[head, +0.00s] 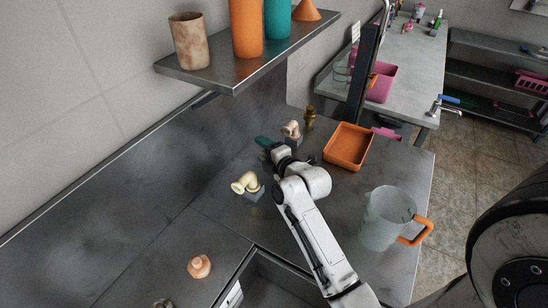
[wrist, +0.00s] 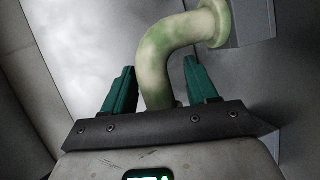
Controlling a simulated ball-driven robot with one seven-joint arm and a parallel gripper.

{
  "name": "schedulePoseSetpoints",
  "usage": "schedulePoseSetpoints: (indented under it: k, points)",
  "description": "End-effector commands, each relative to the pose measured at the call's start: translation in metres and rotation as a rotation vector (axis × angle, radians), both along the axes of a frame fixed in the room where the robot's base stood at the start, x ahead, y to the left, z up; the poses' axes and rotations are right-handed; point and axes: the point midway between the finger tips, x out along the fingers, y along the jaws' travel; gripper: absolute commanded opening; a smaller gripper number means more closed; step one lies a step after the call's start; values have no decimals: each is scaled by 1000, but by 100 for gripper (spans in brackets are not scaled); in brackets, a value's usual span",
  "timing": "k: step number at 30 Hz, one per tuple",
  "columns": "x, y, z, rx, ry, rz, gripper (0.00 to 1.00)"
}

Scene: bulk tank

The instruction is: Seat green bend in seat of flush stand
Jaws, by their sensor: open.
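My gripper (wrist: 160,88) is open, with one teal finger on each side of a pale green bend (wrist: 170,55). The bend is a mottled, curved pipe that runs up between the fingers to a flange at the upper right, near a grey surface. I cannot tell whether the fingers touch it. In the head view my gripper (head: 264,143) is low over the worktop, and one teal finger shows. A pinkish bend (head: 290,128) is on a grey block just beyond it. A cream-yellow bend (head: 244,182) is at a grey block (head: 256,194) nearer. I cannot tell which block is the flush stand.
An orange tray (head: 348,146) is right of my gripper and a clear jug (head: 388,216) with an orange handle is nearer. A brass fitting (head: 310,115) stands behind. A copper-coloured fitting (head: 200,266) is at the front left. A shelf (head: 222,80) with vessels overhangs the back.

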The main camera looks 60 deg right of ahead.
Motion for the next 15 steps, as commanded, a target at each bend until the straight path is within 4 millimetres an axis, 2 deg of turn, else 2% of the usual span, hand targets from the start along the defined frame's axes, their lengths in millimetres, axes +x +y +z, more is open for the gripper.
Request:
schedulePoseSetpoints:
  k: [7, 15]
  points:
    - [2, -1, -1, 0, 1, 0, 58]
    - [2, -1, -1, 0, 1, 0, 33]
